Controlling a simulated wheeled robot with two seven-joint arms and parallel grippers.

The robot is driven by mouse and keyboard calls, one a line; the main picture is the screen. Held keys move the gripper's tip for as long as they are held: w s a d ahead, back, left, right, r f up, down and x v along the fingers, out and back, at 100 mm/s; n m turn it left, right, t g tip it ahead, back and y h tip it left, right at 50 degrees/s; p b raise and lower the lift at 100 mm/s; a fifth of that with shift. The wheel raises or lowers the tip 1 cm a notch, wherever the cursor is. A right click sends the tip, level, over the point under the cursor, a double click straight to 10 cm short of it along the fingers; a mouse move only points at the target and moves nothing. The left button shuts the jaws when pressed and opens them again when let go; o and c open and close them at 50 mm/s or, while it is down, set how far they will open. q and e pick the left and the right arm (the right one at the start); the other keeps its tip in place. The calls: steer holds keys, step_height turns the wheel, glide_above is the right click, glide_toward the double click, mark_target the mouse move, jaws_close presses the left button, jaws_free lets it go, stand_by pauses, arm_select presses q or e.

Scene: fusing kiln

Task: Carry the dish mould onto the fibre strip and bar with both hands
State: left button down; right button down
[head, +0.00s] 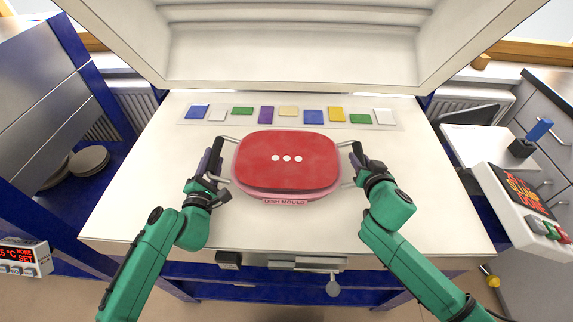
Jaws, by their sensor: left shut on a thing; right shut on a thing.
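The dish mould (283,200) is a pink rounded dish with a "DISH MOULD" label on its front and wire handles at both sides. A red slab with three white dots (287,172) fills its top. It is over the middle of the pale kiln bed and looks level. My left gripper (217,158) is shut on its left handle, my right gripper (357,158) on its right handle. I cannot tell whether the mould is raised or resting. I cannot make out the fibre strip and bar; the mould may hide them.
A pale strip with several coloured tiles (182,122) lies behind the mould. The raised kiln lid (290,68) stands over the back. The bed (135,200) is clear to the left and right. A control box with a red display (524,195) sits at the right.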

arm_select(q)
steer(key=shift+d+r, duration=0.15)
steer(key=shift+d, duration=0.1)
arm_select(e)
steer(key=shift+a, duration=0.2)
